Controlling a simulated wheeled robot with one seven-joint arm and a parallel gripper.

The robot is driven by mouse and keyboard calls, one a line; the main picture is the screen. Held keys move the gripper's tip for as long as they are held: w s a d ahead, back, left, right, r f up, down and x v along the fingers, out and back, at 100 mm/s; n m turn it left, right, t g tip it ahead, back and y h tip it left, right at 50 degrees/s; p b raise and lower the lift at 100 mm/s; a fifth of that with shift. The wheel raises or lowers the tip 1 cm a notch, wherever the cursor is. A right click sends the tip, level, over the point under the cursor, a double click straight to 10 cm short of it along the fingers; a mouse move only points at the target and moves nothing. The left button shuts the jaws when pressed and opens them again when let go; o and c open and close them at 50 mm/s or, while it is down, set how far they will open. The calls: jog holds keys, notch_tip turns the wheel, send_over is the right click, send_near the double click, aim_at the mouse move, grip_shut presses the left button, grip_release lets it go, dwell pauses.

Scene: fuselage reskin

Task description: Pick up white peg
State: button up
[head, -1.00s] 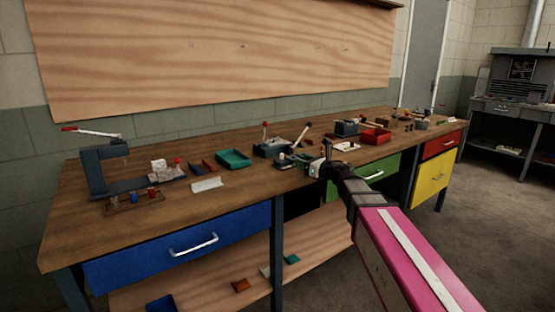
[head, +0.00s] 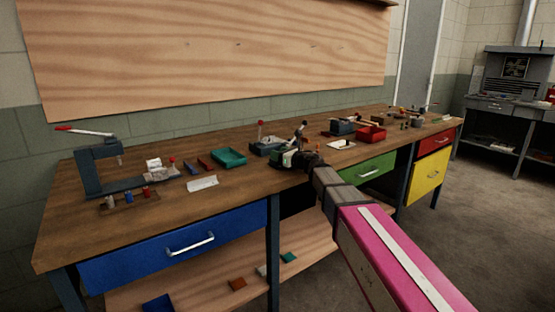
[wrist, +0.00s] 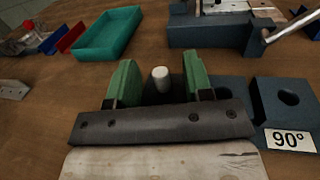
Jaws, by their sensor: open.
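The white peg (wrist: 161,79) stands upright in the wrist view, with its rounded top showing. It appears to sit in a dark grey-blue block (wrist: 228,87), whose near part is hidden behind my gripper's dark crossbar. My gripper (wrist: 159,64) is open, with one green finger on each side of the peg and a visible gap on both sides. In the head view my gripper (head: 288,158) is low over the middle of the workbench, and the peg cannot be made out there.
A block with a hole and a "90°" label (wrist: 290,140) stands at the right. A teal tray (wrist: 107,36) lies at the far left. A blue-grey fixture with a metal lever (wrist: 290,24) is beyond the fingers. Bare wooden bench top (head: 130,230) lies at the front left.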

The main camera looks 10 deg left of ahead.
grip_shut()
jog(key=shift+r, duration=0.15)
